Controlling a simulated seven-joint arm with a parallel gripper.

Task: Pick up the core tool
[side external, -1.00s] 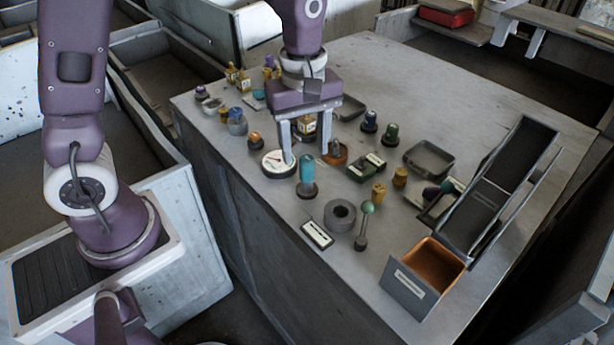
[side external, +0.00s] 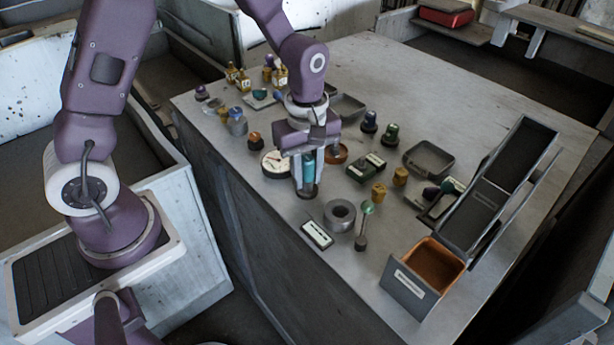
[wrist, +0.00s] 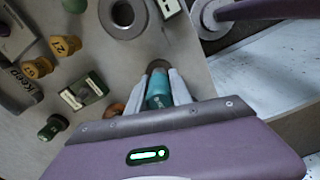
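The teal cylindrical tool, which I take to be the core tool (side external: 308,172), stands upright on a dark round foot on the grey table. It also shows in the wrist view (wrist: 159,92). My gripper (side external: 308,186) points down with one finger on each side of it. In the wrist view my gripper's fingers (wrist: 160,84) lie against its sides with no clear gap. Its foot appears to be on the table. The fingers hide part of its sides.
A grey ring (side external: 340,215), a labelled plate (side external: 317,234) and a green-ball tool (side external: 365,220) are close by in front. A white dial (side external: 274,164) is close on the left. An orange-lined bin (side external: 430,270) and a black rack (side external: 495,190) stand at right. The back right is clear.

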